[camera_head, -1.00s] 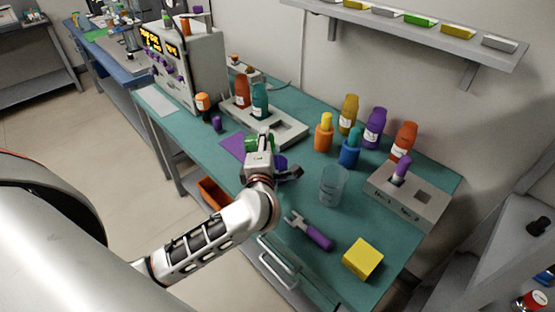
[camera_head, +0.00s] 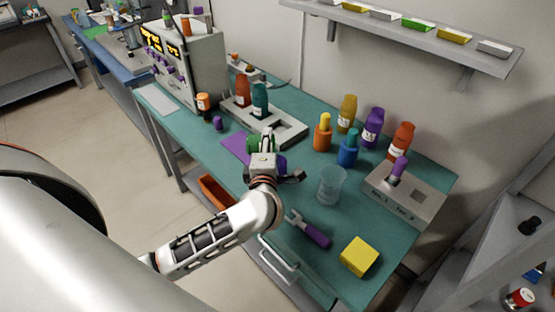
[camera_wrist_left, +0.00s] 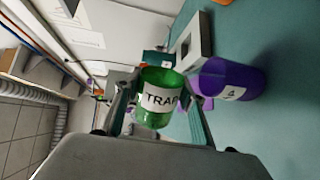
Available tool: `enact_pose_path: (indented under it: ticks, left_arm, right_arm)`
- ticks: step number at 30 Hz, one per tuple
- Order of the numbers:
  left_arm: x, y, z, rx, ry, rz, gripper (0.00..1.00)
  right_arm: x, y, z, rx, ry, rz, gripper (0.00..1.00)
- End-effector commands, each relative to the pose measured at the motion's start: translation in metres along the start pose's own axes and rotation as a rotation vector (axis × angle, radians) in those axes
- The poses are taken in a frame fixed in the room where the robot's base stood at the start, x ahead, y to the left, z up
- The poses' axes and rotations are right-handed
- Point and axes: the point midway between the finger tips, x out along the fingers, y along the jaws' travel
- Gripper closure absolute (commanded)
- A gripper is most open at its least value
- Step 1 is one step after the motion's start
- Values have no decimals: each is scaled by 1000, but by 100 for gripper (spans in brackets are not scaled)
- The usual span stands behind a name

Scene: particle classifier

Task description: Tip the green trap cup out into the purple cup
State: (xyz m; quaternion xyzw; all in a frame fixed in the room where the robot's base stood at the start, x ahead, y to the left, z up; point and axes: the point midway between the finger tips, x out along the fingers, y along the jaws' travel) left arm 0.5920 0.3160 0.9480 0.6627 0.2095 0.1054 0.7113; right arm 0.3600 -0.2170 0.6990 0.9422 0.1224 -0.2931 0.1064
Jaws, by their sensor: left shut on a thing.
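The green trap cup (camera_wrist_left: 155,98) is between the fingers of my left gripper (camera_wrist_left: 160,88) in the left wrist view, with its white "TRAP" label facing the camera. The gripper is shut on it. In the head view the green cup (camera_head: 252,141) is partly hidden behind my left gripper (camera_head: 266,142). The purple cup (camera_wrist_left: 232,78), with a white label, stands on the table just right of the green cup in the left wrist view. In the head view the purple cup (camera_head: 282,163) is mostly hidden behind the gripper. I cannot tell what either cup contains.
A clear beaker (camera_head: 331,186), a purple-handled tool (camera_head: 312,235) and a yellow block (camera_head: 359,256) are to the right on the teal table. Several bottles and a grey holder (camera_head: 285,125) stand behind. A purple mat (camera_head: 234,146) lies left of the gripper.

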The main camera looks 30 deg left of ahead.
Motion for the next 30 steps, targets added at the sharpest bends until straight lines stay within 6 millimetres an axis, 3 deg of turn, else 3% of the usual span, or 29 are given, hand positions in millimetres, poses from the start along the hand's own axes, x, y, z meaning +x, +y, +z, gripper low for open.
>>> enact_pose_path:
  ticks: [9, 30]
  left_arm:
    - [0, 1, 1, 36, 5, 0, 83]
    - [0, 2, 4, 111, 18, 0, 83]
  right_arm:
    - [-3, -1, 9, 4, -26, 0, 60]
    - [-5, 4, 9, 12, -33, 13, 60]
